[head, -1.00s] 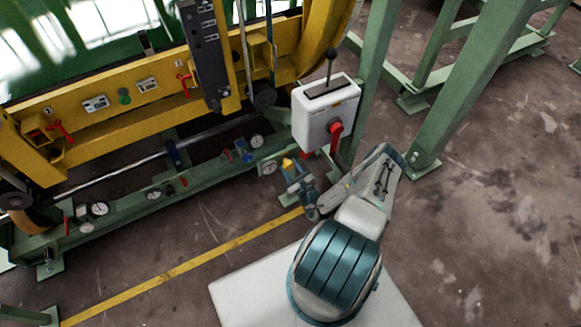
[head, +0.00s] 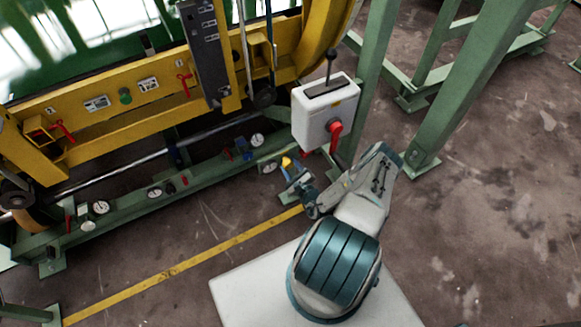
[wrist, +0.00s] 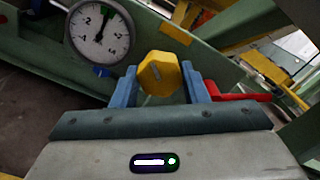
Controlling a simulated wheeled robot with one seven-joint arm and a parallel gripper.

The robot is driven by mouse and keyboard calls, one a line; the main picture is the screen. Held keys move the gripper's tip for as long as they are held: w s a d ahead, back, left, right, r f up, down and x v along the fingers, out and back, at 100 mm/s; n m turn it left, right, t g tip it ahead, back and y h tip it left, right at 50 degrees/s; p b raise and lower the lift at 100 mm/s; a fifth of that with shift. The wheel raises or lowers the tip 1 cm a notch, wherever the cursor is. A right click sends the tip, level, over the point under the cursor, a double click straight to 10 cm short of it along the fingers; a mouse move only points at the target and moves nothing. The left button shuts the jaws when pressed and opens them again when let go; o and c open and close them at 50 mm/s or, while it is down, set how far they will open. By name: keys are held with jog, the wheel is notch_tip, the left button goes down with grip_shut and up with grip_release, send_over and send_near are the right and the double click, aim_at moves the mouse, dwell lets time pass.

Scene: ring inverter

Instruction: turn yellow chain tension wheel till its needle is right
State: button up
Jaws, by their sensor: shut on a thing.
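The yellow wheel (wrist: 160,73) is a small faceted knob, between the two blue fingers of my gripper (wrist: 161,84) in the wrist view. My gripper is shut on it. In the head view the wheel (head: 287,162) is a small yellow spot at the tip of my gripper (head: 290,170). A round white gauge (wrist: 100,32) stands left of the wheel in the wrist view. Its dark needle points up and slightly right, towards a green mark near the top of the dial. The gauge also shows in the head view (head: 269,167), too small to read.
A red lever (wrist: 235,94) sits close to the right finger. A white box (head: 326,112) with a red handle stands above my arm, beside a green post. Several other gauges and levers line the green beam (head: 125,205).

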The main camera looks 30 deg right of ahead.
jog(key=o, duration=1)
jog(key=shift+c, duration=0.2)
jog(key=s, duration=1.4)
jog(key=shift+d, duration=0.25)
jog(key=shift+w, duration=0.1)
